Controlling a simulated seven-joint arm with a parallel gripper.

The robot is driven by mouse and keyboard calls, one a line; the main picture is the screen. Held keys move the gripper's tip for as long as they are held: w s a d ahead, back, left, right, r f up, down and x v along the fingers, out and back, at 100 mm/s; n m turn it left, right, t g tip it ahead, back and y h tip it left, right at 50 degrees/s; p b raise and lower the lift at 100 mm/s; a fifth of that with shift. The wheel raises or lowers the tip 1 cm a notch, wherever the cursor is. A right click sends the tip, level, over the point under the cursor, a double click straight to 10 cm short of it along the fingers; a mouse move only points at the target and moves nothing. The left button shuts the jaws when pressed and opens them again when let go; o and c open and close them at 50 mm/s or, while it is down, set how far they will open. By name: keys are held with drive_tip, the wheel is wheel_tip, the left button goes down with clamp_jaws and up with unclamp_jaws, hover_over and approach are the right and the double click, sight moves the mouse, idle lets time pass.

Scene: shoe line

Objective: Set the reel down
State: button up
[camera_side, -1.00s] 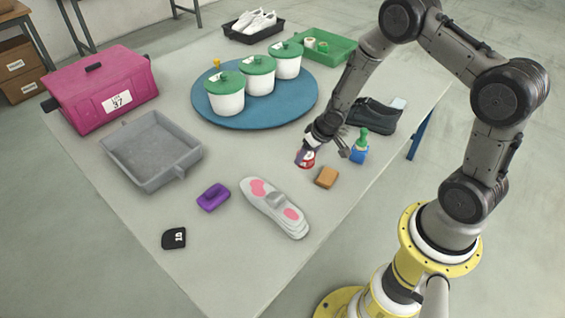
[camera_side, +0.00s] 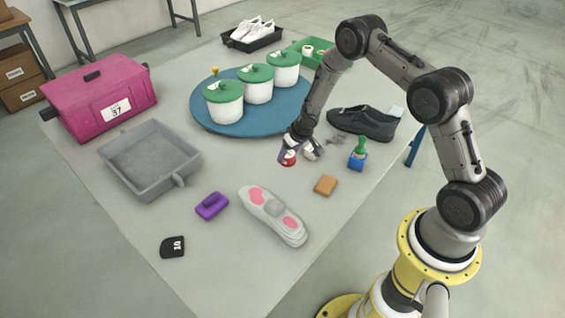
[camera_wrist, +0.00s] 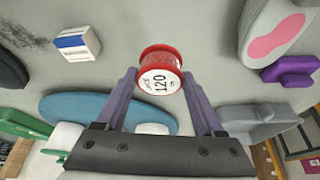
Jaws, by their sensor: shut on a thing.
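The reel is red with a white label reading 120. In the wrist view the reel (camera_wrist: 160,72) sits between the two purple-grey fingertips of my gripper (camera_wrist: 160,88), which is shut on it. In the side view the reel (camera_side: 288,160) shows at the end of my gripper (camera_side: 300,152), low over the grey table (camera_side: 230,165), in front of the blue round mat. I cannot tell whether the reel touches the table. The fingers and hand partly cover it in the side view.
The blue mat (camera_side: 215,128) carries green-lidded white pots (camera_side: 225,108). A dark shoe (camera_side: 362,122), a blue block with a green top (camera_side: 358,158), a tan block (camera_side: 326,185) and insoles (camera_side: 272,215) lie around the gripper. A grey tray (camera_side: 150,160) stands left. A dark smudge (camera_side: 336,139) marks the table.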

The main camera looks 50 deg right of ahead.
drive_tip(key=shift+w+d+f, duration=0.25)
drive_tip(key=shift+w+f, duration=0.7)
drive_tip(key=shift+f, duration=0.25)
drive_tip(key=shift+w+d+f, duration=0.25)
drive_tip(key=shift+w+f, duration=0.65)
drive_tip(key=shift+f, duration=1.6)
drive_tip(key=shift+f, duration=0.15)
drive_tip(key=o, duration=1.4)
drive_tip(key=shift+c, duration=0.2)
